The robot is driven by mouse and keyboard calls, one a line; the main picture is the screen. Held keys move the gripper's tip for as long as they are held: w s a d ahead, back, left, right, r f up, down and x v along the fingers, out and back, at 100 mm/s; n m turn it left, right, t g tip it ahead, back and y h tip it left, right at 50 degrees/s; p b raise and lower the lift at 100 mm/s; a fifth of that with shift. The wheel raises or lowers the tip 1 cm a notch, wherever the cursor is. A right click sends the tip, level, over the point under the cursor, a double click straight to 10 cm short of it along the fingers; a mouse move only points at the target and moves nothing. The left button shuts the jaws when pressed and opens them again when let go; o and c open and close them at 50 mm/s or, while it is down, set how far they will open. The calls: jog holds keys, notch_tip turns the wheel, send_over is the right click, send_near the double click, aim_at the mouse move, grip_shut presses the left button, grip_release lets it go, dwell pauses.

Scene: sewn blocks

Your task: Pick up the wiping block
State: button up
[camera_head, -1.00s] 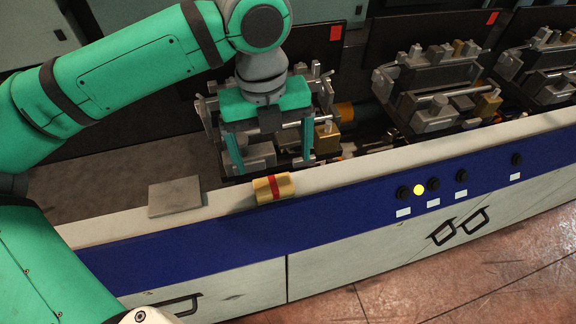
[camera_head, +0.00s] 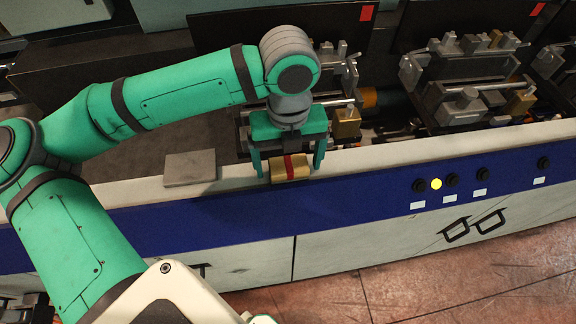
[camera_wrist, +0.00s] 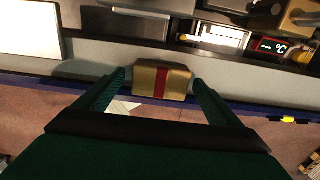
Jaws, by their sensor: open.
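The wiping block (camera_head: 291,168) is a tan block with a red band around its middle. It rests on the pale front ledge of the machine (camera_head: 400,150). My gripper (camera_head: 288,174) is open, pointing down, with one finger to the left and one to the right of the block. In the wrist view the block (camera_wrist: 161,81) shows between the two fingertips of my gripper (camera_wrist: 158,80), with a gap visible on each side. I cannot tell whether the fingers reach below the block's top.
A flat grey plate (camera_head: 190,167) lies on the ledge to the left. Metal fixtures (camera_head: 465,95) stand behind the ledge. A blue panel with buttons and a lit yellow lamp (camera_head: 436,184) runs along the front, above drawers. The ledge right of the block is clear.

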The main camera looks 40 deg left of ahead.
jog(key=shift+f, duration=0.45)
